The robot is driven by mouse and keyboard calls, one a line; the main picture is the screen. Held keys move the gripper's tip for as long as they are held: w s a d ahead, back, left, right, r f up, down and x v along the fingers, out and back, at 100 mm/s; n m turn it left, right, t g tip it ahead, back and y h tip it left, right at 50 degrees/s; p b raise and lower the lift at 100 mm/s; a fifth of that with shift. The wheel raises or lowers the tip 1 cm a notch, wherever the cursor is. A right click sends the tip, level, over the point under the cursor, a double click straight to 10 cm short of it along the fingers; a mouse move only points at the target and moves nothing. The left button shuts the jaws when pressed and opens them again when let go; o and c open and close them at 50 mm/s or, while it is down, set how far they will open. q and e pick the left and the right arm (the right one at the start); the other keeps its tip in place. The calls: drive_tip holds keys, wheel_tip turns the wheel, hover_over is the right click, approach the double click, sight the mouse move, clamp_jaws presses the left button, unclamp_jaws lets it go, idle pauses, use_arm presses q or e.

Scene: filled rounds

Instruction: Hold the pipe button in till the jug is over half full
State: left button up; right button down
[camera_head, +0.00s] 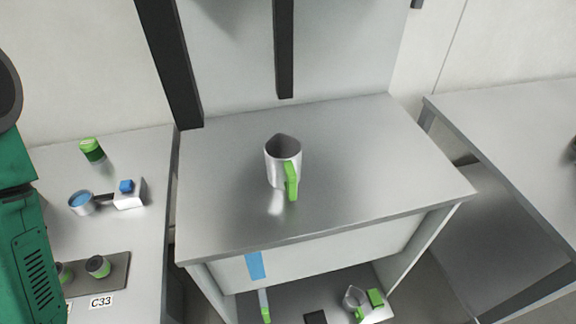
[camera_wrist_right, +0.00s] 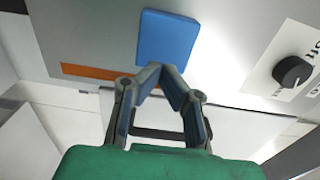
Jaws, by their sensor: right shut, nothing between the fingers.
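A steel jug (camera_head: 282,162) with a green handle stands upright on the middle grey table (camera_head: 225,215). A dark vertical pipe (camera_head: 284,50) ends above and behind it in the picture. No stream shows between them, and I cannot tell the level in the jug's dark inside. In the right wrist view, the blue square button (camera_wrist_right: 168,38) sits on a pale panel. My right gripper (camera_wrist_right: 157,70) is shut and empty, its tips overlapping the button's lower edge. I cannot tell whether they touch it. My left gripper is out of view.
A black knob (camera_wrist_right: 292,72) and an orange strip (camera_wrist_right: 95,74) are on the panel. A second thick dark post (camera_head: 168,65) stands left of the pipe. The left table holds a green-topped container (camera_head: 91,150) and a blue-topped cup (camera_head: 81,202). Table space around the jug is clear.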

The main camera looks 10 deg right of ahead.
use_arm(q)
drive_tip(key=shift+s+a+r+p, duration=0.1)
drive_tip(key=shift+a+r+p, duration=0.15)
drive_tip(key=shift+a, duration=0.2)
use_arm(e)
drive_tip(key=shift+w+a, duration=0.25)
drive_tip(key=shift+w, duration=0.35)
drive_tip(key=shift+w+a, duration=0.25)
drive_tip(key=shift+w, duration=0.4)
drive_tip(key=shift+w+a, duration=0.25)
drive_tip(key=shift+w, duration=0.35)
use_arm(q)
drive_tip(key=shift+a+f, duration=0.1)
use_arm(e)
drive_tip(key=shift+a, duration=0.15)
idle(5.5)
